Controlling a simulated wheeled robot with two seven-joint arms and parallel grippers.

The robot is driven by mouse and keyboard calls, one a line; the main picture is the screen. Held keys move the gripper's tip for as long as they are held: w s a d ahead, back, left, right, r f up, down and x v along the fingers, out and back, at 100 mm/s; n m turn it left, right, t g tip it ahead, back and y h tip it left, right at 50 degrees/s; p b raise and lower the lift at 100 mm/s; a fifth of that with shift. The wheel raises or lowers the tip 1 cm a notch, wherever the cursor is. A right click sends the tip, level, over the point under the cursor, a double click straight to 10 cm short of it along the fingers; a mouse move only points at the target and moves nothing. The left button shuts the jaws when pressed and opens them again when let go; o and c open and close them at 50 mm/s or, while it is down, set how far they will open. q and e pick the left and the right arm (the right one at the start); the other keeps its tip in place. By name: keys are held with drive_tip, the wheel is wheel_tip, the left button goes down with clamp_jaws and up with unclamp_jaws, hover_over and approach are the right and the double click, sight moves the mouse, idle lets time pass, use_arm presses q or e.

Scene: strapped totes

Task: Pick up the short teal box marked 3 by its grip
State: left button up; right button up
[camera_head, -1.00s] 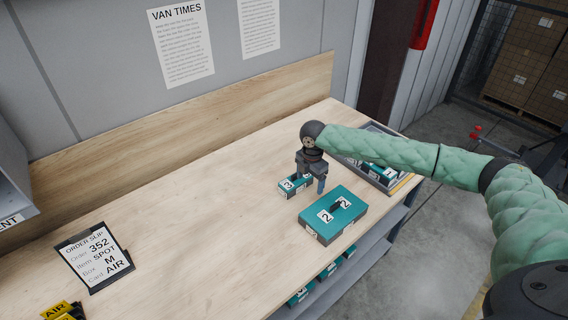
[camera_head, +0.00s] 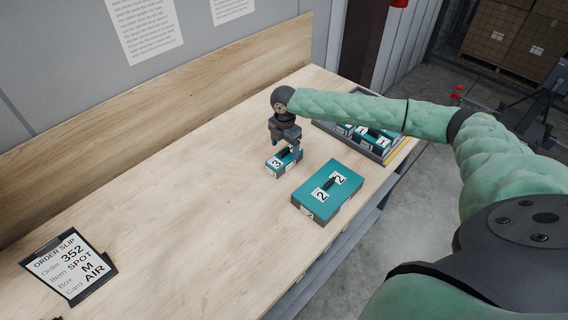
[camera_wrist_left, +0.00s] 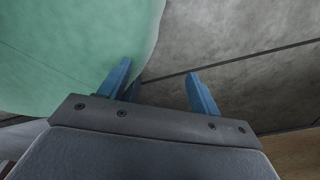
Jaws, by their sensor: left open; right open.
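The short teal box marked 3 (camera_head: 277,168) sits on the wooden table toward the back, left of the larger box. My right gripper (camera_head: 286,153) is directly above it, pointing down, with its fingers at the height of the box's top. The fingers are open; the gripper hides much of the box's top and its grip, so I cannot tell whether they touch it. My left gripper (camera_wrist_left: 163,90) shows only in the left wrist view, open and empty, with blue fingers apart.
A larger teal box marked 2 (camera_head: 347,179) lies just right of the box marked 3. A grey tray (camera_head: 373,155) with several teal boxes stands at the table's far right end. An order slip stand (camera_head: 68,266) is at the front left. The table's middle is clear.

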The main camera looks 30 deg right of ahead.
sight(285, 150)
wheel_tip(285, 150, down, 3)
drive_tip(key=shift+r+b, duration=0.1)
drive_tip(key=shift+b, duration=0.95)
use_arm(q)
drive_tip(key=w+d, duration=0.1)
drive_tip(key=w, duration=0.6)
drive_tip(key=shift+w+d+t, duration=0.15)
drive_tip(key=shift+d+t, duration=0.05)
drive_tip(key=shift+t, duration=0.1)
use_arm(e)
drive_tip(key=c, duration=1)
use_arm(q)
drive_tip(key=shift+d, duration=0.1)
use_arm(e)
drive_tip(key=shift+c, duration=1.4)
